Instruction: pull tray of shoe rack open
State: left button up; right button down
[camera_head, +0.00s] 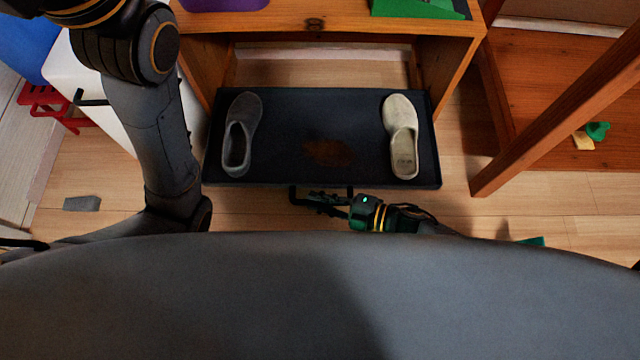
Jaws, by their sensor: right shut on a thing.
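The wooden shoe rack (215,46) stands ahead of me at the top of the head view. Its dark tray (275,152) sticks out of the lower opening toward me, over the floor. A dark grey shoe (241,134) lies on the tray's left side and a pale shoe (401,137) on its right side. A dark handle (293,195) shows at the tray's front edge. My right gripper (322,203) is at this handle and shut on it; its fingers are small and dark here. My left arm comes in from the left, and its gripper is not in view.
A wooden post (560,110) and low platform stand at the right. A white cabinet (95,75) and a red stool (48,103) are at the left. A grey block (82,203) lies on the floor at the left. Bare floor shows on both sides of the tray.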

jog(key=shift+s, duration=0.85)
jog(key=shift+f, duration=0.1)
jog(key=c, duration=1.3)
grip_release()
jog(key=shift+c, duration=0.2)
jog(key=v, duration=1.2)
